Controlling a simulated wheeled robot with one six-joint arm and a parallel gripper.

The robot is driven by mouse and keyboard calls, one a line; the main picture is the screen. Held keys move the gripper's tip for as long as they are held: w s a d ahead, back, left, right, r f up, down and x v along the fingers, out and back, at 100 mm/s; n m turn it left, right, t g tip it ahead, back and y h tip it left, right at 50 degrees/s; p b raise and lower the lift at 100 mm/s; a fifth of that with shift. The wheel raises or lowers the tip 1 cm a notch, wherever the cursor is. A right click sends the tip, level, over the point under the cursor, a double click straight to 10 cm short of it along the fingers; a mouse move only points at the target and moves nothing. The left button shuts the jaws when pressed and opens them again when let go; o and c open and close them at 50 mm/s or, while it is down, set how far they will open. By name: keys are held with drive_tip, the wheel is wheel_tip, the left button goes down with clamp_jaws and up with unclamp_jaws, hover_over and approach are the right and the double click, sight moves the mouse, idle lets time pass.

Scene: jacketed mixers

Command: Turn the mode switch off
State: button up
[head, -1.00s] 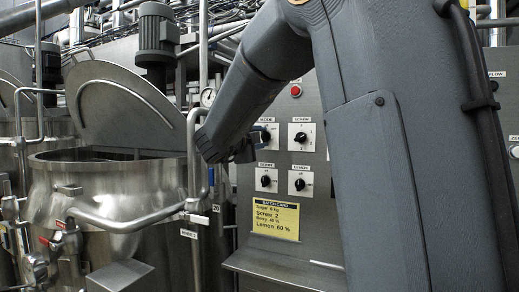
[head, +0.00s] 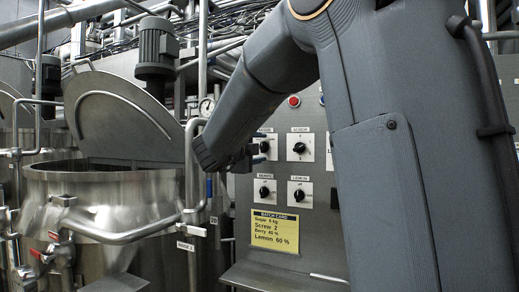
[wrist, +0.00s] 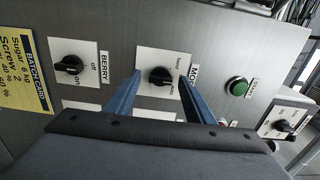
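The mode switch (wrist: 160,77) is a black knob on a white square plate, its label partly cut off by a finger. In the wrist view it sits between the two blue fingers of my gripper (wrist: 160,74). The fingers are apart, one on each side of the knob, with a gap showing; I cannot tell whether either touches it. In the head view my gripper (head: 252,154) is at the left edge of the switch's plate and partly hides the mode switch (head: 264,146).
The berry knob (wrist: 69,69) is beside the mode switch, and a green button (wrist: 239,88) is on its other side. The screw knob (head: 299,147), lemon knob (head: 299,195) and yellow batch card (head: 275,230) are on the same panel. A steel mixer (head: 100,205) with a raised lid stands left.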

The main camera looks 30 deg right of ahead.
drive_tip(key=shift+a, duration=0.1)
drive_tip(key=b+v, duration=0.1)
drive_tip(key=v, duration=0.6)
drive_tip(key=shift+s+a, duration=0.25)
idle(0.4)
